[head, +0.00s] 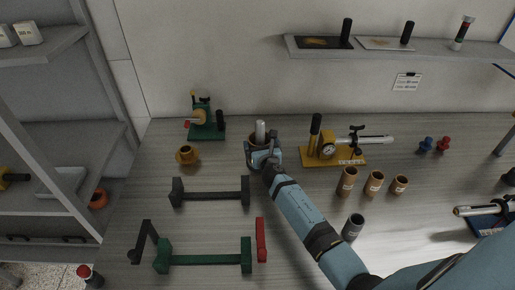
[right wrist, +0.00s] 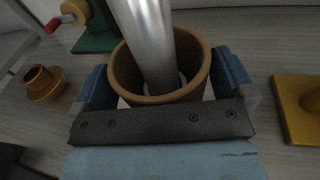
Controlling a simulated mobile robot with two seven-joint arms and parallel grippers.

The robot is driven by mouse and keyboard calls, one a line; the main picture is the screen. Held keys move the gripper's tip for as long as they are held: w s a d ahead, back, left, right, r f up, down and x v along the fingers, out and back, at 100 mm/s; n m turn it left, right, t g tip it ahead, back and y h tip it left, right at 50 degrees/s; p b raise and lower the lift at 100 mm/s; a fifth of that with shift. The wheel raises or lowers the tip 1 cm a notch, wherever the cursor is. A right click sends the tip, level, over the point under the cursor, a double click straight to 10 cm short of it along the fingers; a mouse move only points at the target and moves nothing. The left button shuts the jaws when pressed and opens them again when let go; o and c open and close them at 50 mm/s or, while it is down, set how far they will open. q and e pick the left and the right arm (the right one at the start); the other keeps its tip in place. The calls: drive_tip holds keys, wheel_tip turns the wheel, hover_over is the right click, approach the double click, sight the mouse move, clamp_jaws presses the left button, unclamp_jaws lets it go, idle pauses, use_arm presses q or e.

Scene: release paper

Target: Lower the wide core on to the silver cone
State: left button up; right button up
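The wide core (right wrist: 125,80) is a short brown cardboard tube. It stands around the silver cone (right wrist: 147,40), whose bright shaft rises through its opening, tilted in the right wrist view. In the head view the top of the silver cone (head: 260,130) shows above the core's rim (head: 252,139). My right gripper (head: 263,157) has its blue fingers on both sides of the core, seemingly against its wall. Whether the core's lower edge rests on anything is hidden. My left gripper is not in view.
A yellow flanged cone (head: 187,154) and green stand (head: 206,122) are to the left. A yellow gauge stand (head: 334,154) is close on the right, with several brown tubes (head: 374,182) beyond. A black cradle (head: 211,197) lies in front. A shelf (head: 400,51) hangs behind.

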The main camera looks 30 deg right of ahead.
drive_tip(key=shift+s, duration=0.1)
drive_tip(key=v, duration=1.3)
drive_tip(key=shift+s, duration=0.3)
